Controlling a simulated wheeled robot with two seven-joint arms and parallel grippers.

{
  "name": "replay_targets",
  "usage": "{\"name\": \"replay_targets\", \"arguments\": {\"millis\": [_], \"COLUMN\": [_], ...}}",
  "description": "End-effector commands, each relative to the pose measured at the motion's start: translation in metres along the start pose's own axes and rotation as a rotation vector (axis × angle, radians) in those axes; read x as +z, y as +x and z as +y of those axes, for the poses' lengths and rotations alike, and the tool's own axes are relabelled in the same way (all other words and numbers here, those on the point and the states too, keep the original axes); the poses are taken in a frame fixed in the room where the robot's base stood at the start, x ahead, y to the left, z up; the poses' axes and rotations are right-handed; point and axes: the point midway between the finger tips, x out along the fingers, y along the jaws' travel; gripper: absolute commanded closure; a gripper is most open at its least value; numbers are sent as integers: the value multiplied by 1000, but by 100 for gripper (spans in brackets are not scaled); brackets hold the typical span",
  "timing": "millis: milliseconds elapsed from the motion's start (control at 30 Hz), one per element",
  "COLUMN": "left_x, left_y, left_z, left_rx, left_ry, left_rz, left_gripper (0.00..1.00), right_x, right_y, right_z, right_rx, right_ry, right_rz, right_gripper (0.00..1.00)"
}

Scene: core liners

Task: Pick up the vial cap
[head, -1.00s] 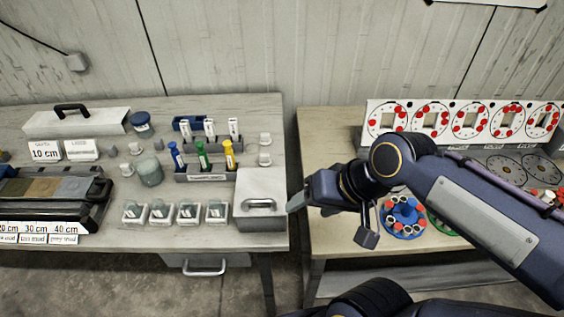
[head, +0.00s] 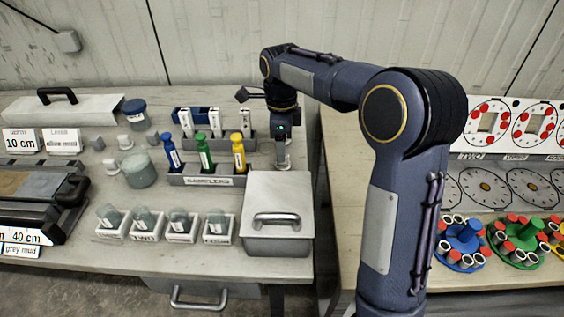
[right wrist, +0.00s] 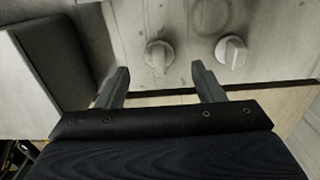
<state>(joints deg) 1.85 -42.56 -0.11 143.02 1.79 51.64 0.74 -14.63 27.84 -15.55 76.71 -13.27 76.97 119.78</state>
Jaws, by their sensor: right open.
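Two small white caps, each a round base with a raised knob, sit on the table in the right wrist view: a left one (right wrist: 158,57) and a right one (right wrist: 231,52). My right gripper (right wrist: 163,82) is open and empty. Its fingers point toward the caps, the left cap between them in the picture and the right cap just beyond the right finger. In the head view my right gripper (head: 283,155) hangs down right of the vial racks and hides those caps. My left gripper is not in view.
A grey lidded box (head: 279,196) stands just in front of my right gripper. A grey rack (head: 205,180) with blue, green and yellow vials is to its left. Several small labelled trays (head: 180,237) line the front.

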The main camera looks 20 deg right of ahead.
Motion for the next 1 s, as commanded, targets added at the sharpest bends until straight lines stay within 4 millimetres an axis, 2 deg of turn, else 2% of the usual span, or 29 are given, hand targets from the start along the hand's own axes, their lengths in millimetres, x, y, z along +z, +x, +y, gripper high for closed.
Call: {"name": "replay_targets", "arguments": {"millis": [300,633,1000], "left_x": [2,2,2], "left_y": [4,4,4], "left_z": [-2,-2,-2], "left_rx": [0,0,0], "left_ry": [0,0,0], "left_rz": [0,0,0], "left_gripper": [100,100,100], "right_x": [-2,-2,-2], "right_y": [46,52,51], "right_z": [2,2,1], "right_rx": [3,0,0], "right_ry": [-1,-2,-2], "right_rz": [1,-1,-1], "right_gripper": [38,40,86]}}
